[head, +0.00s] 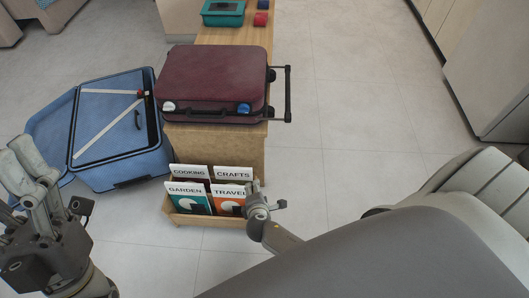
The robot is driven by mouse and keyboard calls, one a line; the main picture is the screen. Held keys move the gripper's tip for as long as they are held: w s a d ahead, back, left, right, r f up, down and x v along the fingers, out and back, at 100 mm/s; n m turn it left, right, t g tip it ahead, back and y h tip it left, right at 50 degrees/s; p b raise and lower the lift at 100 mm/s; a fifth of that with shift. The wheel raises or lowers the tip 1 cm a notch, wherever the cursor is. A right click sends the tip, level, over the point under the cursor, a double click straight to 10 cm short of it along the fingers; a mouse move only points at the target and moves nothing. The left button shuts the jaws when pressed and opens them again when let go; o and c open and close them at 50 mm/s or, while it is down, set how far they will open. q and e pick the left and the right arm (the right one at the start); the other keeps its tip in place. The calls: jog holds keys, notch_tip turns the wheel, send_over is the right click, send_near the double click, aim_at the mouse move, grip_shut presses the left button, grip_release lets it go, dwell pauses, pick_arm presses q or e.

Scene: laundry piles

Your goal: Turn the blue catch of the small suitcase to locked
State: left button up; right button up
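The small maroon suitcase (212,75) lies flat and closed on a wooden bench. Its front side carries a round blue catch (243,108) at the right and a round white catch (168,106) at the left. The markings on the catches are too small to read. My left gripper (22,158) is at the left edge, over the floor and well apart from the maroon suitcase. My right gripper (256,187) is in front of the bench, below the blue catch in the picture and apart from it. Its fingers are small and foreshortened, and neither gripper's opening is clear.
An open blue suitcase (95,172) with pale straps lies on the floor at the left. A wooden rack (212,221) of several books stands before the bench (215,147), close to my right gripper. A black handle (288,95) juts right from the maroon suitcase. A teal box (222,18) is behind.

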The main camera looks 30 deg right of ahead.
jog(key=s+f+m+g+y+p, duration=0.1)
jog(key=s+f+p, duration=0.1)
jog(key=s, duration=0.3)
jog(key=shift+s+f+m+g, duration=0.3)
jog(key=shift+f+g, duration=0.1)
jog(key=shift+f, duration=0.3)
